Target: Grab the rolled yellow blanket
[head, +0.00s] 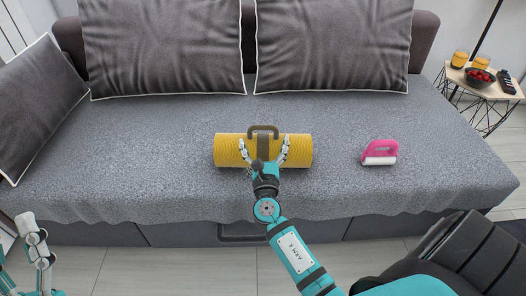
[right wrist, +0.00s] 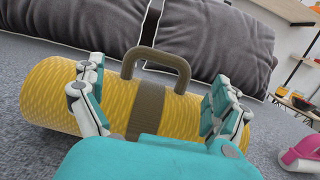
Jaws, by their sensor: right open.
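The rolled yellow blanket (head: 225,150) lies on the seat of the grey sofa, with a brown strap around its middle and a brown handle (head: 263,130) on top. It also shows in the right wrist view (right wrist: 50,92), with the handle (right wrist: 156,58) standing upright. My right gripper (head: 264,148) is open at the near side of the blanket, its fingers spread to either side of the strap. The right wrist view shows the fingers in front of the roll; whether they touch it I cannot tell. My left gripper (head: 36,240) is partly in view at the lower left, away from the sofa seat.
A pink lint roller (head: 380,151) lies on the seat right of the blanket. Grey cushions line the sofa's (head: 150,180) back and left side. A small side table (head: 492,92) at right holds drinks, a bowl and a remote. The seat left of the blanket is clear.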

